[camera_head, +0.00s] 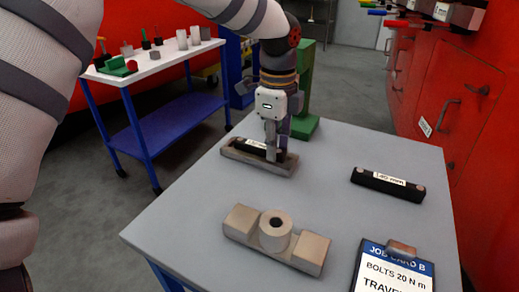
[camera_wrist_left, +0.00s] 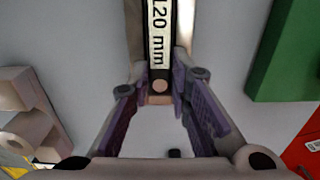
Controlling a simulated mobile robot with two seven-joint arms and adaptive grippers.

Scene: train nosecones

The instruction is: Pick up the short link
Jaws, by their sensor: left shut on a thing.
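The short link is a black bar with a white label reading 120 mm; it shows in the left wrist view (camera_wrist_left: 159,50). In the head view it lies in a shallow grey-brown tray (camera_head: 232,156), partly hidden by my left gripper (camera_head: 275,155). My left gripper points down at the tray's right part, its fingers shut on the link near one end. In the left wrist view the fingers (camera_wrist_left: 160,88) stand on either side of that end. The link still appears down in the tray. My right gripper is not in view.
Another black labelled link (camera_head: 387,184) lies at the table's right. A beige block with a round boss (camera_head: 276,238) sits in front, near a job card clipboard (camera_head: 393,270). A green stand (camera_head: 303,125) is behind the tray. The grey table (camera_head: 330,165) is clear between them.

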